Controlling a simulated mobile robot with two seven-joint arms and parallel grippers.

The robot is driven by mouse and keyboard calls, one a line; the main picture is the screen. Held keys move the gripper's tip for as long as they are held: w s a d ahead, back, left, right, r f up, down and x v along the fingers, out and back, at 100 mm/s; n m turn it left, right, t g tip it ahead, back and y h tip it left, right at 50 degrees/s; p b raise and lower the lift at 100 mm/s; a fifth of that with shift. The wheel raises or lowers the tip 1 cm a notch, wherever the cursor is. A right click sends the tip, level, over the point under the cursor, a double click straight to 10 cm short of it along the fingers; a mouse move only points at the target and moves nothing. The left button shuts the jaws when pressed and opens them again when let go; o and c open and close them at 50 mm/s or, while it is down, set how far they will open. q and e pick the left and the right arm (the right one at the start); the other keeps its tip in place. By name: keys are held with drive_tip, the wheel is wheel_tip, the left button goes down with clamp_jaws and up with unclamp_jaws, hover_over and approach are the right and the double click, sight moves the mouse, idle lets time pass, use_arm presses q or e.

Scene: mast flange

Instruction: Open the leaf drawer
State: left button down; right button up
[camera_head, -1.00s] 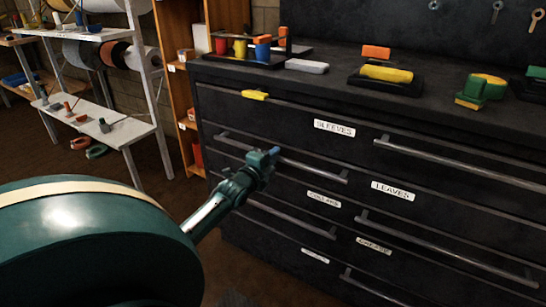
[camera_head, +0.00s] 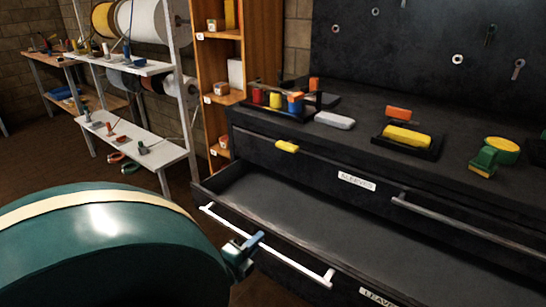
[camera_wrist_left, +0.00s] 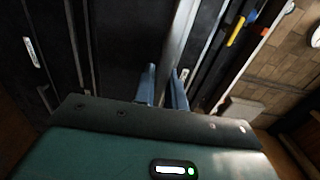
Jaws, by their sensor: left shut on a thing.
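The leaf drawer (camera_head: 320,216) stands pulled out below the top drawer in the head view. Its dark inside shows and looks empty. Its label, reading LEAVES (camera_head: 378,298), is partly cut off at the bottom edge. My left gripper (camera_head: 252,242) is shut on the drawer's bar handle (camera_head: 292,264), left of the handle's middle. In the left wrist view, the blue fingers (camera_wrist_left: 166,88) stand on either side of the bar handle (camera_wrist_left: 181,35). My right gripper is not in view.
The drawer labelled SLEEVES (camera_head: 356,181) above is closed, with a yellow piece (camera_head: 287,146) at its top edge. The black cabinet top holds a yellow block in a tray (camera_head: 407,137), a green tool (camera_head: 484,162) and a grey block (camera_head: 334,120). A white shelf rack (camera_head: 135,140) stands left.

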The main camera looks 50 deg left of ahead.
use_arm(q)
drive_tip(key=p+v, duration=0.2)
drive_tip(key=v, duration=0.5)
drive_tip(key=shift+s+d, duration=0.15)
drive_tip(key=shift+s, duration=0.15)
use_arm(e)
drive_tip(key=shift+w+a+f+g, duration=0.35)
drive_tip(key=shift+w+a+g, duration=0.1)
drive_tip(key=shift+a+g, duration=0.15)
use_arm(q)
drive_tip(key=c, duration=1.4)
unclamp_jaws()
drive_tip(key=shift+c, duration=0.2)
drive_tip(key=v, duration=1.3)
drive_tip(key=shift+d+r, duration=0.1)
drive_tip(key=shift+r, duration=0.05)
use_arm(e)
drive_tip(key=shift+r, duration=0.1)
